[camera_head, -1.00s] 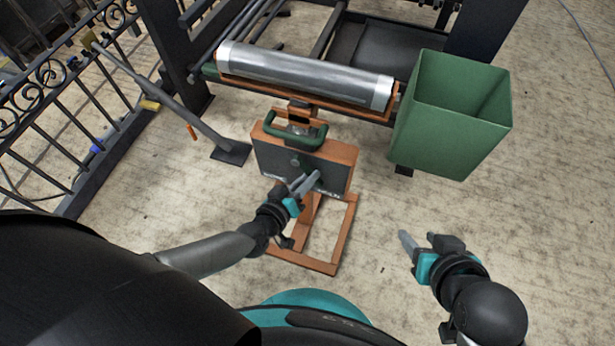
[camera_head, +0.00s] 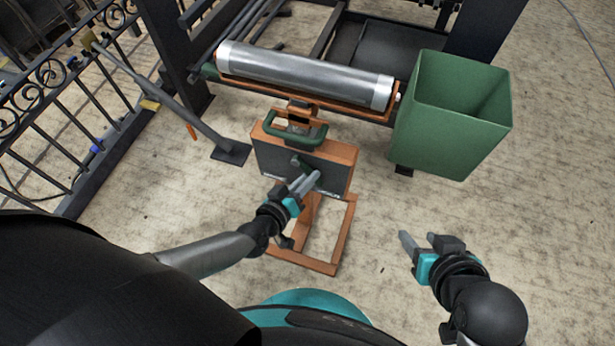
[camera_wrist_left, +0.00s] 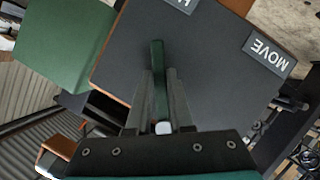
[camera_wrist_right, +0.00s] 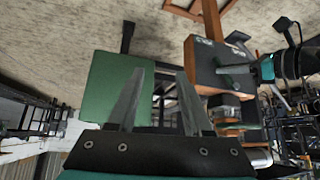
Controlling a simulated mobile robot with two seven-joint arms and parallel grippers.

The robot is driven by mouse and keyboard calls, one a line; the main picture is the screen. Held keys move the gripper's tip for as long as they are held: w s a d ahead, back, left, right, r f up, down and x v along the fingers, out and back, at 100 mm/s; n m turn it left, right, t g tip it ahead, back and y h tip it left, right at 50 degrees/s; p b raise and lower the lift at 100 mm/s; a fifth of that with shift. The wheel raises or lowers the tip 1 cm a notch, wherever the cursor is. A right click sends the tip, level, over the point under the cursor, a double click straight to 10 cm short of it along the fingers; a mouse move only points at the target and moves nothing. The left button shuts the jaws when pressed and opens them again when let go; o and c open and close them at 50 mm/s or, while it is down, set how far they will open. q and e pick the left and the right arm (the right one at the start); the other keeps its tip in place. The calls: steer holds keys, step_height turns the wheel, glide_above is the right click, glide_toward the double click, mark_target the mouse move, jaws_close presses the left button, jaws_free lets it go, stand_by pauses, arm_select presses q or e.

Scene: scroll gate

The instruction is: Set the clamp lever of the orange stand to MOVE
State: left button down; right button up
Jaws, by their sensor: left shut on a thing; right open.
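The orange stand (camera_head: 338,153) stands upright on the floor, with a dark front panel (camera_head: 268,157). A green clamp lever (camera_wrist_left: 158,80) shows on the panel in the left wrist view, and its upper part shows in the head view (camera_head: 301,163). My left gripper (camera_head: 310,180) is shut on the lever, whose lower part is between the fingers. The MOVE label (camera_wrist_left: 268,53) is right of the lever, apart from it. A second label (camera_wrist_left: 184,3) is cut off at the top. My right gripper (camera_head: 420,242) is open and empty, right of the stand.
A silver roller (camera_head: 305,75) lies in an orange cradle behind the stand's green handle (camera_head: 295,138). A green bin (camera_head: 445,125) stands right of the stand. A dark frame (camera_head: 180,50) and scrolled railing (camera_head: 60,120) are at the left. Floor between bin and right gripper is clear.

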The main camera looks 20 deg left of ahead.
mark_target(284, 161)
stand_by(0.4)
steer(key=s+d+r+g+h+p, duration=0.1)
steer(key=s+d+g+p, duration=0.1)
steer(key=s+d+g, duration=0.1)
arm_select(q)
steer(key=a+m+y+p, duration=0.1)
steer(key=m, duration=0.1)
steer(key=a+m+y+p, duration=0.3)
steer(key=m+y, duration=0.1)
steer(key=m, duration=0.1)
steer(key=shift+a+f+p, duration=0.4)
steer(key=shift+a+r+m+y, duration=0.15)
steer(key=shift+a+m+y, duration=0.35)
steer(key=shift+m, duration=0.3)
steer(key=shift+a+r+m+y, duration=0.2)
steer(key=shift+a+m+y, duration=0.1)
steer(key=shift+m, duration=0.2)
arm_select(e)
step_height(284, 161, down, 11)
steer(key=s+g, duration=0.1)
steer(key=s, duration=0.1)
steer(key=shift+d+h, duration=0.2)
steer(key=shift+h, duration=0.1)
arm_select(q)
steer(key=shift+w, duration=0.1)
arm_select(e)
steer(key=shift+f, duration=0.1)
